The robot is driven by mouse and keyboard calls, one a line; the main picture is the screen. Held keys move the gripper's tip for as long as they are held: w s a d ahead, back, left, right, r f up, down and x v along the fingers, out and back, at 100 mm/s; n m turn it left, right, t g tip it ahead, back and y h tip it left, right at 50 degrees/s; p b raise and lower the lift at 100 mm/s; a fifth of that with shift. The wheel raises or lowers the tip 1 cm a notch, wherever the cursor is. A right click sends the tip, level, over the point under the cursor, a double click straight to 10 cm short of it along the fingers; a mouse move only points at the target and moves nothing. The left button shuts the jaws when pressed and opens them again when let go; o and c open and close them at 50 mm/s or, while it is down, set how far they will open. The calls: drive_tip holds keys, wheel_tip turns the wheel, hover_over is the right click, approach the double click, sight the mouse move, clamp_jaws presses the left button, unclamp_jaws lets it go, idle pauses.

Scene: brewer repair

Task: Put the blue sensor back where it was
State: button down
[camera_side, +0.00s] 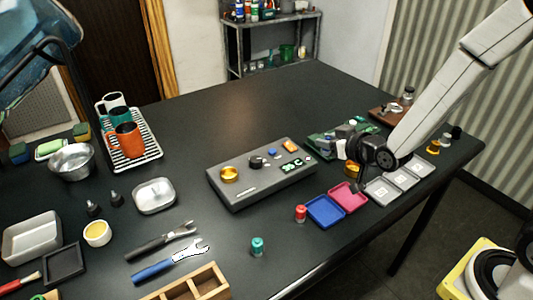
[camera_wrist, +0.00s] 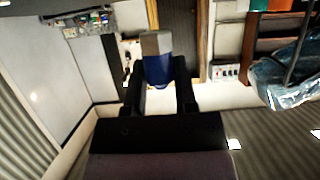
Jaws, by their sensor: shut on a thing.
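My gripper (camera_wrist: 159,72) is shut on the blue sensor (camera_wrist: 158,66), a blue block with a grey and brown top, held between the two black fingers in the wrist view. In the side view my gripper (camera_side: 360,152) is above the right part of the table, near the green board (camera_side: 322,148); the sensor cannot be made out clearly there. The grey panel box (camera_side: 240,192) lies left of my gripper. It carries a gold ring, a black knob, a small blue part (camera_side: 272,153), an orange part and green markings.
A blue tray (camera_side: 325,212), a pink tray (camera_side: 347,197) and pale square plates (camera_side: 383,192) lie near the right edge. Red (camera_side: 301,213) and teal (camera_side: 257,246) small cylinders stand in front. Mugs on a rack (camera_side: 133,152) and tools are left. The table behind the panel box is clear.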

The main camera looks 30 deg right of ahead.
drive_tip(key=shift+s+d+f, duration=0.1)
drive_tip(key=shift+d+f, duration=0.15)
drive_tip(key=shift+d, duration=0.35)
drive_tip(key=shift+a, duration=0.1)
idle(0.4)
drive_tip(key=shift+a+r, duration=0.2)
drive_tip(key=shift+a, duration=0.2)
drive_tip(key=a+r+n+y, duration=0.1)
drive_tip(key=a+r+y, duration=0.1)
drive_tip(key=a, duration=0.6)
drive_tip(key=s+a+r+n+y, duration=0.1)
drive_tip(key=a+r+n+y, duration=0.1)
drive_tip(key=a+r, duration=0.3)
drive_tip(key=a, duration=0.3)
drive_tip(key=shift+s+a+r+n+g, duration=0.15)
drive_tip(key=shift+a+n+g, duration=0.15)
drive_tip(key=shift+a+g, duration=0.1)
